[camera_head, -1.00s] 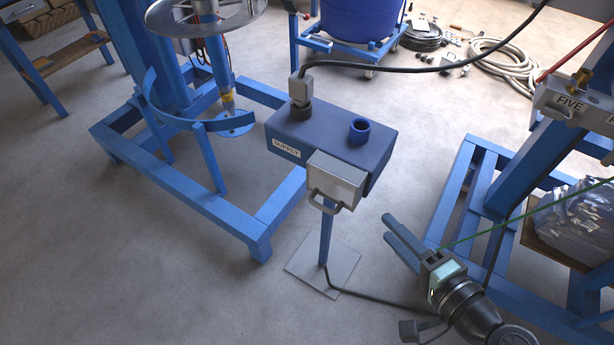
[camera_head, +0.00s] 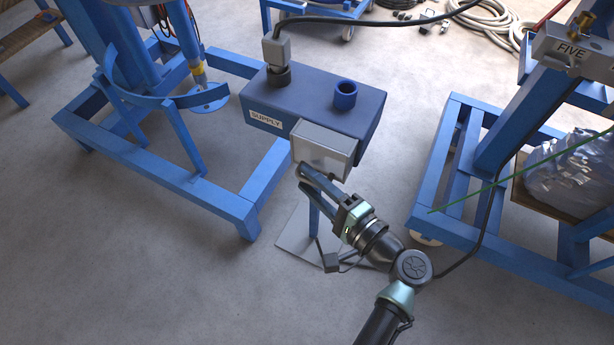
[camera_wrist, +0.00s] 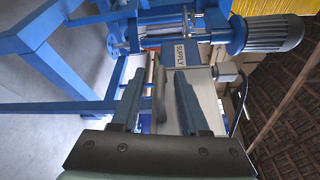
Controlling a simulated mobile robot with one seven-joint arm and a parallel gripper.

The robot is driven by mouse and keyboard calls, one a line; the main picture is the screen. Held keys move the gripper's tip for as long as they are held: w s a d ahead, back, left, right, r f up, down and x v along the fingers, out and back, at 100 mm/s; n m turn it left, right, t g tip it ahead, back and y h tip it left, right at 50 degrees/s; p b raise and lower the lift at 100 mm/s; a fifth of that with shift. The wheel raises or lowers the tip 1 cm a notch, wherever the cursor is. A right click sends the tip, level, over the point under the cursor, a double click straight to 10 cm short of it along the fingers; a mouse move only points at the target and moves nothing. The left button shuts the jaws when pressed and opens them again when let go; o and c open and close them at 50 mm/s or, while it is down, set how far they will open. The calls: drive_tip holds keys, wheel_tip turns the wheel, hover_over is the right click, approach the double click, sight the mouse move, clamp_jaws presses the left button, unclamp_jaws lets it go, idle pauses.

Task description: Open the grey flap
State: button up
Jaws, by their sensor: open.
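The grey flap (camera_head: 322,152) hangs shut on the front of the blue box (camera_head: 362,112) labelled SUPPLY. My gripper (camera_head: 303,176) is open at the lower front of the flap, where the flap's handle is mostly hidden by the fingers. In the wrist view, the grey handle (camera_wrist: 161,92) shows between the two spread fingers of my gripper (camera_wrist: 159,78), with the pale flap (camera_wrist: 203,92) behind it. I cannot tell whether a finger touches the handle.
The box stands on a post with a grey floor plate (camera_head: 298,240). Blue machine frames (camera_head: 215,195) stand left and right (camera_head: 440,185). Floor at the front left is clear.

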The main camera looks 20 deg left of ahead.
drive_tip(key=shift+w+a, duration=0.3)
drive_tip(key=shift+a, duration=0.3)
drive_tip(key=shift+f, duration=0.1)
clamp_jaws()
drive_tip(key=shift+s+f, duration=0.15)
drive_tip(key=shift+f, duration=0.05)
idle(0.8)
